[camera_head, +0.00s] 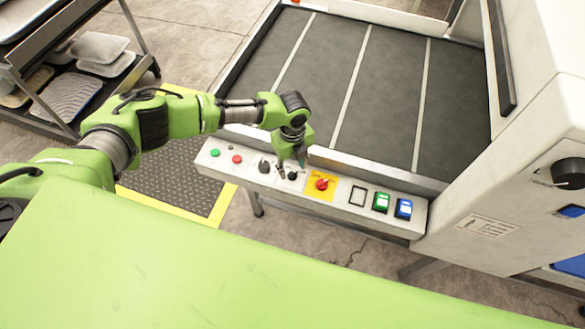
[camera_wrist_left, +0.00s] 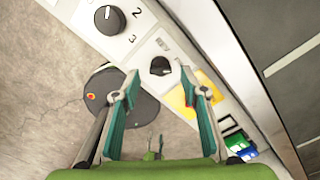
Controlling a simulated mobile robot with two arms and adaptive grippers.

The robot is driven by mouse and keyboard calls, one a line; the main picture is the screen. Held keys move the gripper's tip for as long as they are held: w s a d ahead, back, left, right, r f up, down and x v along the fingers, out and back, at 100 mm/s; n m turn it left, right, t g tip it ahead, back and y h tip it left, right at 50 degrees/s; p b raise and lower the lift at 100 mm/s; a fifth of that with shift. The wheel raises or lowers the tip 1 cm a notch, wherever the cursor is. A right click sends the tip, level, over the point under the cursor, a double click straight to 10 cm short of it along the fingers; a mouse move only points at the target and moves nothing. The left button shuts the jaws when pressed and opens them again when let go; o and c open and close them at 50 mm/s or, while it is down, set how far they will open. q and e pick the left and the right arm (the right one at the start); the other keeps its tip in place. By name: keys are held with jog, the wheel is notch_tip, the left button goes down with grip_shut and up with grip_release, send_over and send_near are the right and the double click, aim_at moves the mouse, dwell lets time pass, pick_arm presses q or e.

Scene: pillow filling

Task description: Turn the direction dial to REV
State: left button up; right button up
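The direction dial (camera_wrist_left: 160,66) is a small black knob on the white control panel, with a REV label beside it in the left wrist view. In the head view the dial (camera_head: 291,175) is partly crowded by my gripper. Which way its pointer faces is too small to tell. My left gripper (camera_head: 291,160) is just above the panel at this dial. In the left wrist view the gripper (camera_wrist_left: 160,80) has its two teal fingers apart, and the dial shows between and just beyond the fingertips. Contact is not visible. My right gripper is not in view.
A numbered black dial (camera_wrist_left: 110,18) sits beside the direction dial. On its other side is a red knob on a yellow plate (camera_head: 321,184). Green (camera_head: 381,201) and blue (camera_head: 403,208) switches lie further right. The dark conveyor belt (camera_head: 390,95) is behind the panel.

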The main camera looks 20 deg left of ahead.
aim_at(292, 175)
pick_arm(q)
jog(key=shift+f, duration=1.2)
jog(key=c, duration=1.1)
